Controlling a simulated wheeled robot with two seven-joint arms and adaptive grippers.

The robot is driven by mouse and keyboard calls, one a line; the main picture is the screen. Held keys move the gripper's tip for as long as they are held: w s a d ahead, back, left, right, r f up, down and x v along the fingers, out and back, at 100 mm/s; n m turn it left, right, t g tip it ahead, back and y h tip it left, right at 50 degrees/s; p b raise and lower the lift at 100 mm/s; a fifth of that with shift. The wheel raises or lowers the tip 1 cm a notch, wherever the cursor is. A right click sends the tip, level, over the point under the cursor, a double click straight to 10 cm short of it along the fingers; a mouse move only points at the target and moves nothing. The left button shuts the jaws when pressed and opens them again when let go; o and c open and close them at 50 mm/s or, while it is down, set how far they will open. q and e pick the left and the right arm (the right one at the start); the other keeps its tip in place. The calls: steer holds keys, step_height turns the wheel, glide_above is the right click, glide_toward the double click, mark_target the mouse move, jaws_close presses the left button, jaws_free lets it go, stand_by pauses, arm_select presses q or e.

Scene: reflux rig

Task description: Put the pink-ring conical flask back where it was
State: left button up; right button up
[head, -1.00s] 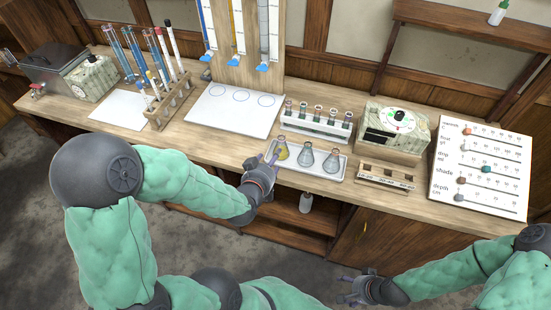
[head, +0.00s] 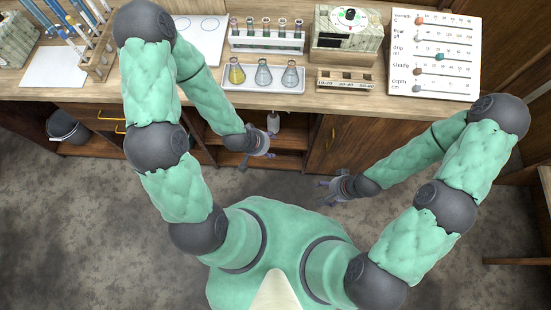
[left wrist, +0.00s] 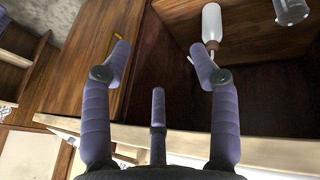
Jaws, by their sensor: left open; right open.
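Three conical flasks stand upright in a white tray (head: 262,89) on the bench. The left flask (head: 236,74) holds yellow liquid; the middle flask (head: 263,75) and right flask (head: 289,75) look clear or pale. Ring colours are too small to tell, so I cannot say which is the pink-ring flask. My left gripper (head: 257,151) is open and empty, in front of the bench below the tray. Its spread fingers also show in the left wrist view (left wrist: 161,58), with nothing between them. My right gripper (head: 330,188) is open and empty, lower and to the right.
A rack of tubes (head: 266,40) stands behind the tray. A boxed dial instrument (head: 346,45) and a small wooden rack (head: 345,82) are to its right. A white bottle (head: 273,121) is on the shelf below; it shows in the left wrist view (left wrist: 211,24). The floor in front is clear.

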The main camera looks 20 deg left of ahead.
arm_select(q)
steer(key=s+d+f+g+h, duration=0.1)
steer(key=s+d+f+g, duration=0.3)
steer(key=s+f, duration=0.3)
steer(key=shift+s+d, duration=0.3)
steer(key=shift+d, duration=0.5)
